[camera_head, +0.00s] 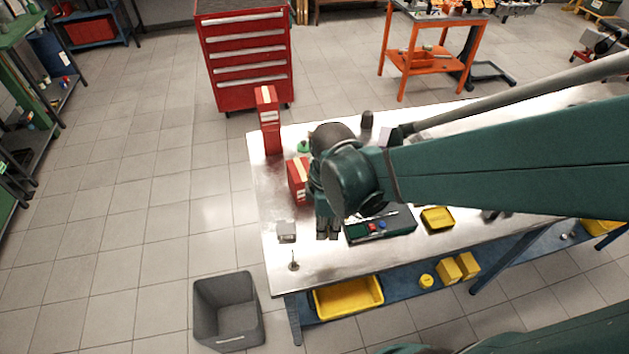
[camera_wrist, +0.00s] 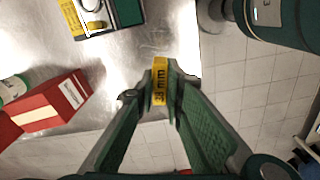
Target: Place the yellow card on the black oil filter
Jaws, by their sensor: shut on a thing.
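A yellow card (camera_wrist: 160,82) with dark print reading "38 mm" sits between my fingertips in the wrist view. My gripper (camera_wrist: 161,85) is shut on it. In the head view my gripper (camera_head: 327,229) points down over the workbench, between the red box and the green tray; the card cannot be made out there. A small dark cylinder (camera_head: 366,119) stands upright near the back of the bench, behind my arm. It looks like the black oil filter, though it is too small to be sure. It lies well away from my gripper.
Red boxes (camera_head: 299,181) (camera_head: 269,139) and a green can (camera_head: 304,147) stand at the left of the bench. A dark green tray (camera_head: 397,232) with small items and a yellow bin (camera_head: 437,218) lie right of my gripper. A grey block (camera_head: 286,232) is front left.

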